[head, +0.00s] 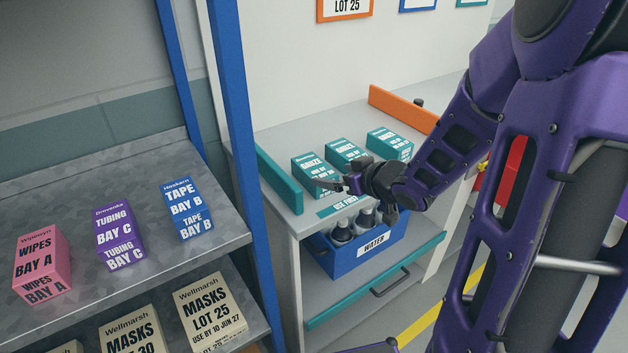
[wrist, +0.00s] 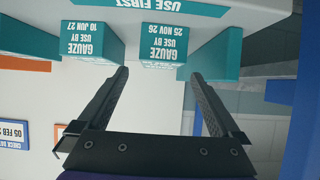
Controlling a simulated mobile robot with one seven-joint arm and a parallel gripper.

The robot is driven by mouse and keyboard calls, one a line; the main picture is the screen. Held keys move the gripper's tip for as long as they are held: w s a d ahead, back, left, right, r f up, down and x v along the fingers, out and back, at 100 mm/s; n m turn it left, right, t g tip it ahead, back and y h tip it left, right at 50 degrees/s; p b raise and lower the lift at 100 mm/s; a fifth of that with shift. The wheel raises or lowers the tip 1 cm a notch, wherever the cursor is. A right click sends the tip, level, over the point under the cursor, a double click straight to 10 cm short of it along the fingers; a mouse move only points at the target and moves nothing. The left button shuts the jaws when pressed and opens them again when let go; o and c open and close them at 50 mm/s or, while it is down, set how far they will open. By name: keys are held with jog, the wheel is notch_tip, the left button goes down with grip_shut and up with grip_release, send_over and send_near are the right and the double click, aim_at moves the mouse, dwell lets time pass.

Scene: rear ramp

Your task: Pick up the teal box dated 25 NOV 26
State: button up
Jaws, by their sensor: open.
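The teal gauze box dated 25 NOV 26 (wrist: 165,45) appears upside down in the wrist view, ahead of my gripper (wrist: 160,76). My fingers are apart and empty, with the box between their lines and beyond the tips. In the head view it is the leftmost of three teal boxes (head: 312,168) on the grey top, partly covered by my gripper (head: 336,185).
A teal divider (head: 279,180) stands left of the boxes and an orange one (head: 403,108) at the right. A USE FIRST label (head: 345,204) marks the front edge. A blue water crate (head: 350,258) sits below. A blue post (head: 240,160) and shelf (head: 130,230) are left.

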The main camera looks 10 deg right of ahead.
aim_at(320, 171)
jog(key=b+x, duration=0.1)
jog(key=x, duration=0.2)
jog(key=b+x, duration=0.1)
jog(key=x, duration=0.2)
jog(key=b+x, duration=0.1)
jog(key=x, duration=0.3)
jog(key=shift+w+r, duration=0.1)
jog(key=shift+r, duration=0.2)
jog(key=c, duration=1.3)
